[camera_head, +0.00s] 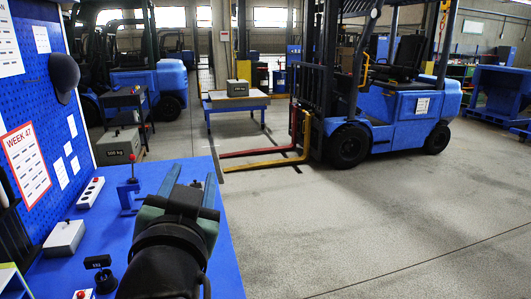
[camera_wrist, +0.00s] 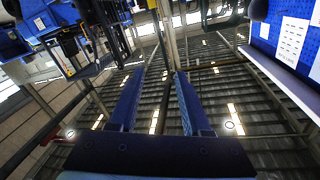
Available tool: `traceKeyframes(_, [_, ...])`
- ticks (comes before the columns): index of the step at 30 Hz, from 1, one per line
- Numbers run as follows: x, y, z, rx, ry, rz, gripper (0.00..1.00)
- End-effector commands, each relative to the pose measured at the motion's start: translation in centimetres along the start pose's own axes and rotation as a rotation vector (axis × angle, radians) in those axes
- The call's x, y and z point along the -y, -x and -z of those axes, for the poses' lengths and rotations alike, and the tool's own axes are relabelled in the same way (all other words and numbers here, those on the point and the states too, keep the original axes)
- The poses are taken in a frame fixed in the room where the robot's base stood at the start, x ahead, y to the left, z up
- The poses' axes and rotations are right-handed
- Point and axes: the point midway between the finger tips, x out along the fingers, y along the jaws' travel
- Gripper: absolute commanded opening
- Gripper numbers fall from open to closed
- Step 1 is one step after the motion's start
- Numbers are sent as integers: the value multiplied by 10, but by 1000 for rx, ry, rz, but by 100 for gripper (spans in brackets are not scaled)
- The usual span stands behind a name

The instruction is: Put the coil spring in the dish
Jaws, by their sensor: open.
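I cannot make out the coil spring or the dish in either view. My gripper (camera_head: 194,174) is over the blue bench (camera_head: 222,262) in the head view, pointing away from me. In the wrist view my gripper (camera_wrist: 160,75) has its two blue fingers apart with nothing between them. The wrist view looks up at the roof beams and lights. My arm hides part of the bench top.
On the bench stand a blue fixture with a red knob (camera_head: 130,197), a power strip (camera_head: 90,193), a grey box (camera_head: 65,238) and a black labelled item (camera_head: 104,280). A pegboard (camera_head: 60,110) rises at left. A forklift (camera_head: 400,110) stands beyond.

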Motion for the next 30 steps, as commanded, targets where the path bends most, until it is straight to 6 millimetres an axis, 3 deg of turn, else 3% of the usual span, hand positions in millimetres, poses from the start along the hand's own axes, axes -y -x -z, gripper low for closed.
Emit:
traceKeyframes(1, [-5, 16, 52, -152, 52, 31, 48])
traceKeyframes(3, [-8, 44, 109, -340, 135, 56, 48])
traceKeyframes(6, [-11, 88, 170, -565, 239, 60, 48])
traceKeyframes(9, [-13, 124, 206, -720, 314, 48, 48])
traceKeyframes(12, [-14, 145, 223, -803, 356, 35, 48])
traceKeyframes(15, [-13, 152, 228, -830, 371, 30, 48])
traceKeyframes(22, [-13, 151, 228, -828, 370, 31, 48])
traceKeyframes(30, [-6, 151, 248, -826, 369, 32, 48])
